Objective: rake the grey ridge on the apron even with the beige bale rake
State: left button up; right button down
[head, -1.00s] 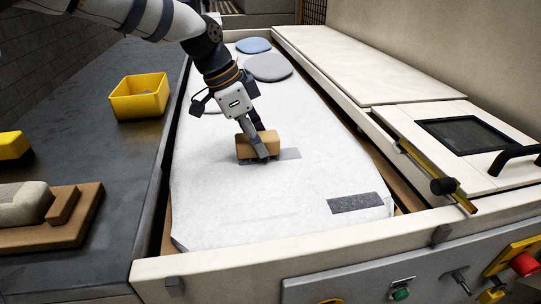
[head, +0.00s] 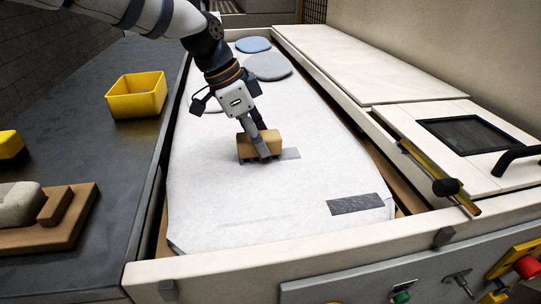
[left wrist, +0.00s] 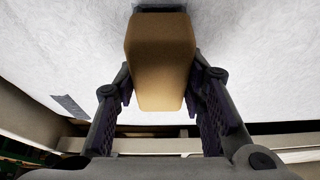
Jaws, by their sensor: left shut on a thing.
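The beige bale rake (head: 259,145) is a tan block held in my left gripper (head: 262,150), low over the white apron (head: 230,190). In the left wrist view the rake (left wrist: 160,60) sits between the two fingers, which are closed on its sides. Dark short teeth show along its lower edge; I cannot tell whether they touch the apron. A faint grey streak (head: 255,221) crosses the front of the apron. My right gripper is out of view.
A dark speckled strip (head: 355,204) lies at the apron's front right. Blue (head: 253,45) and grey (head: 267,66) round pads lie at the back. A yellow bin (head: 136,96) stands on the dark left counter. Pale rails border the apron.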

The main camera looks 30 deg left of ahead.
aim_at(278, 133)
pick_arm(q)
jog(key=shift+d, duration=0.15)
jog(key=shift+w, duration=0.1)
jog(key=shift+f, duration=0.1)
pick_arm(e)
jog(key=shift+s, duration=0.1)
pick_arm(q)
jog(key=w+d, duration=0.2)
jog(key=d, duration=0.1)
jog(key=shift+w+d+f+b, duration=0.1)
jog(key=shift+w+b, duration=0.15)
jog(key=shift+b, duration=0.1)
jog(key=shift+w+d, duration=0.1)
jog(key=shift+d, duration=0.1)
jog(key=shift+r, duration=0.2)
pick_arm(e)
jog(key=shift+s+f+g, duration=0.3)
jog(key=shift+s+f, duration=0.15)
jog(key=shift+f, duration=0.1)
